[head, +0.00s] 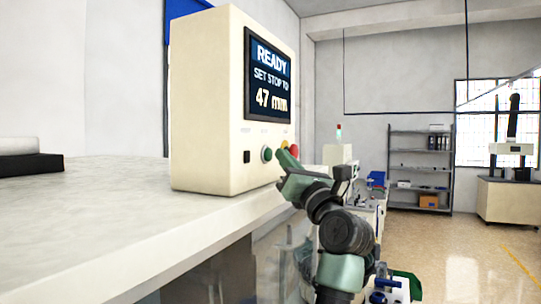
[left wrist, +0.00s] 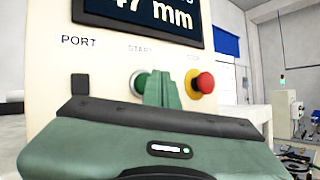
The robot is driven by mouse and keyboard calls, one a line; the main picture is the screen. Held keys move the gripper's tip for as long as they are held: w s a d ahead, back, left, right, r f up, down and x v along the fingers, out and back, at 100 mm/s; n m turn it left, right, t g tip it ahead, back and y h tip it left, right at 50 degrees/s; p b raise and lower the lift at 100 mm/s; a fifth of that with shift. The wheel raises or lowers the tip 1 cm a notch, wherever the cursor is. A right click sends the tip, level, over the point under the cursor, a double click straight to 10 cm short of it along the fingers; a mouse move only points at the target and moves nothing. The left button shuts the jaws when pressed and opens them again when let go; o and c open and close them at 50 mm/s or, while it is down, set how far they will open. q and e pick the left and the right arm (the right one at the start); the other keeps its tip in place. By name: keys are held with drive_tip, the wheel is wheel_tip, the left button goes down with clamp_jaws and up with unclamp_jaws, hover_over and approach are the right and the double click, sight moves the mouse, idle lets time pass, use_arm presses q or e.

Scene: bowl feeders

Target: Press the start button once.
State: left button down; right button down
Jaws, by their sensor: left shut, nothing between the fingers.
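A cream control box (head: 206,110) stands on the counter. Its screen (head: 270,75) reads "READY SET STOP TO 47 mm". The green start button (head: 266,154) is on its front panel, under the START label in the left wrist view (left wrist: 138,82), partly hidden there by my fingers. My left gripper (head: 283,157) is shut and empty, its fingertips close to the panel between the green button and the red stop button (head: 294,150). In the left wrist view the fingertips (left wrist: 159,90) overlap the green button's right side. I cannot tell whether they touch it. My right gripper is not in view.
The red stop button on its yellow collar (left wrist: 205,84) is just right of my fingers in the left wrist view. A dark port (head: 247,157) is at the panel's left. The pale counter (head: 100,215) is clear beside the box. Shelves (head: 419,160) stand far behind.

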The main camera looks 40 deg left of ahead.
use_arm(q)
drive_tip(key=shift+a, duration=0.25)
